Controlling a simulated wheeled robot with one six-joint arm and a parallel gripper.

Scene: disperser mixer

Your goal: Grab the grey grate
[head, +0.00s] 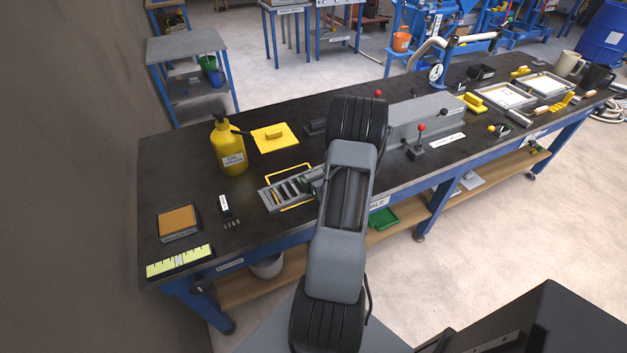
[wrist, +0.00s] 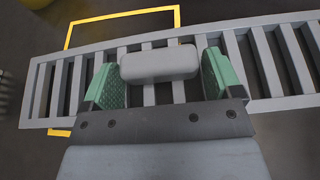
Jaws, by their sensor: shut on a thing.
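The grey grate (head: 272,198) lies at the front middle-left of the dark workbench, partly hidden by my arm in the head view. In the wrist view the slatted grate (wrist: 40,90) spans the picture, with a grey rounded handle block (wrist: 158,63) on top. My gripper (wrist: 160,78) has its green pads on either side of this handle and is shut on it. In the head view my gripper is mostly hidden by my arm. A yellow outline (wrist: 120,16) on the bench shows around the grate, which sits slightly turned to it. I cannot tell whether the grate is off the bench.
A yellow bottle (head: 230,148) and a yellow plate with a handle (head: 274,137) stand behind the grate. A tan-topped box (head: 178,222) and a yellow scale strip (head: 180,261) lie to the left. A grey block with red-knobbed levers (head: 428,115) is to the right.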

